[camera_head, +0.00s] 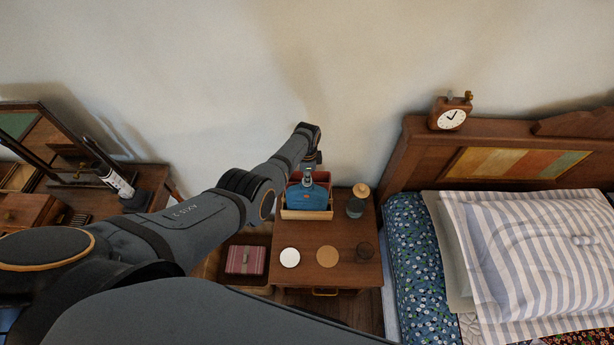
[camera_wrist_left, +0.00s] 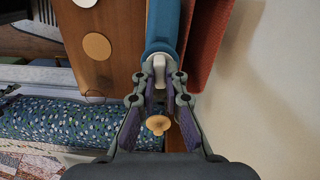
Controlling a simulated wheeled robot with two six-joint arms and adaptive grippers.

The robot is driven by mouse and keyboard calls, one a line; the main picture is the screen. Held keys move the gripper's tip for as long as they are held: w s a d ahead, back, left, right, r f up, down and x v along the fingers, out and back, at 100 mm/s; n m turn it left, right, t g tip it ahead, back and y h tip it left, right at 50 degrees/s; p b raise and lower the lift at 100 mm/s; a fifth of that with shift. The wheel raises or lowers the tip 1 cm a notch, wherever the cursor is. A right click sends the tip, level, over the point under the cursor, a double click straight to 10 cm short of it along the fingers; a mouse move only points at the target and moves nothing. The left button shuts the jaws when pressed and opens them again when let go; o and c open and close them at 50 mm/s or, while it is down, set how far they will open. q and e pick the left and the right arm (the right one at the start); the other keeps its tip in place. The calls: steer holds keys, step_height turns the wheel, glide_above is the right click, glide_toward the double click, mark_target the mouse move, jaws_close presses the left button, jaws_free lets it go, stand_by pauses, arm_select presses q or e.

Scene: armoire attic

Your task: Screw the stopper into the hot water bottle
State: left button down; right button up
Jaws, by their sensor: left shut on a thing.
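The blue hot water bottle (camera_head: 307,196) stands in a small open wooden box on the bedside table, with its neck end up. It also shows in the left wrist view (camera_wrist_left: 163,22), beyond my fingertips. My right gripper is not in view.
The box (camera_head: 307,214) has a red back panel. A glass carafe (camera_head: 355,207) with a tan ball top stands right of it. A white disc (camera_head: 290,257), a tan disc (camera_head: 327,256) and a glass (camera_head: 365,250) are in front. The bed (camera_head: 420,270) is right, the wall behind.

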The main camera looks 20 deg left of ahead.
arm_select(q)
steer(key=shift+m, duration=0.5)
steer(key=m, duration=0.4)
steer(key=shift+m, duration=0.3)
steer(key=m, duration=0.4)
steer(key=shift+m, duration=0.3)
steer(key=shift+m, duration=0.9)
steer(key=c, duration=1.8)
jaws_free()
steer(key=shift+m, duration=0.7)
steer(key=shift+c, duration=0.2)
steer(key=o, duration=0.5)
steer(key=shift+o, duration=0.3)
